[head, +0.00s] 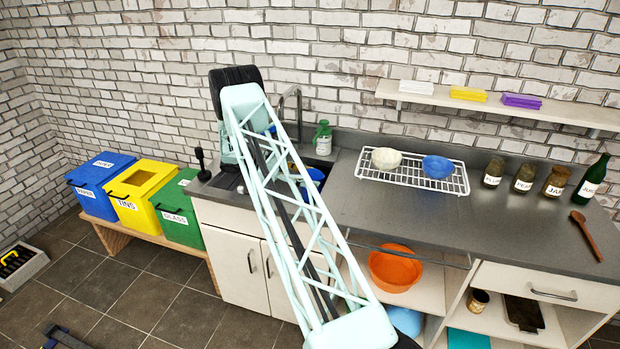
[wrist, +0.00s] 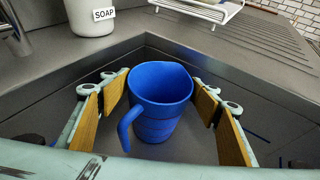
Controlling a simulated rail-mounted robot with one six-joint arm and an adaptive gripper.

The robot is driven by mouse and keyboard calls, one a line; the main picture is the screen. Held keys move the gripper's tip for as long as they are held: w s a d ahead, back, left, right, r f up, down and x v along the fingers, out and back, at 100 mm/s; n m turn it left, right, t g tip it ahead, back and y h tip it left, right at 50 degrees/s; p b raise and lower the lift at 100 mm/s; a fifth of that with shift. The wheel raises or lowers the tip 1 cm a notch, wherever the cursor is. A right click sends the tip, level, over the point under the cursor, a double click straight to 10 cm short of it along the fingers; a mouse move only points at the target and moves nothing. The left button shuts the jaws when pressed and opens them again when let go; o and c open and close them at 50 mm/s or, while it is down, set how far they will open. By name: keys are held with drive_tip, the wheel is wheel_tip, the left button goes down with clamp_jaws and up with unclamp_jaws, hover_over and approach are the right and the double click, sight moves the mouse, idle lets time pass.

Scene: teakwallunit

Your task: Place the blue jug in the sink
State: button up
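The blue jug (wrist: 158,122) stands upright in the grey sink (wrist: 262,92) in the wrist view, with its handle towards the lower left. My gripper (wrist: 161,92) is open, with its wood-coloured finger pads on either side of the jug and a visible gap at each side. In the head view, part of the blue jug (head: 314,184) shows in the sink (head: 226,181) behind my arm. My arm hides much of the sink there, and my fingertips cannot be made out.
A soap bottle (head: 322,138) and a tap (head: 297,108) stand behind the sink. A wire rack (head: 412,180) with a white bowl (head: 386,158) and a blue bowl (head: 438,167) is to the right. Several jars and a green bottle (head: 593,178) stand farther right. The counter (head: 400,215) before the rack is clear.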

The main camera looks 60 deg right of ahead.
drive_tip(key=shift+o, duration=0.9)
drive_tip(key=shift+r, duration=0.15)
drive_tip(key=v, duration=0.7)
drive_tip(key=shift+w+a+p, duration=0.15)
drive_tip(key=shift+a+p, duration=0.05)
drive_tip(key=shift+p, duration=0.2)
drive_tip(key=shift+r, duration=0.25)
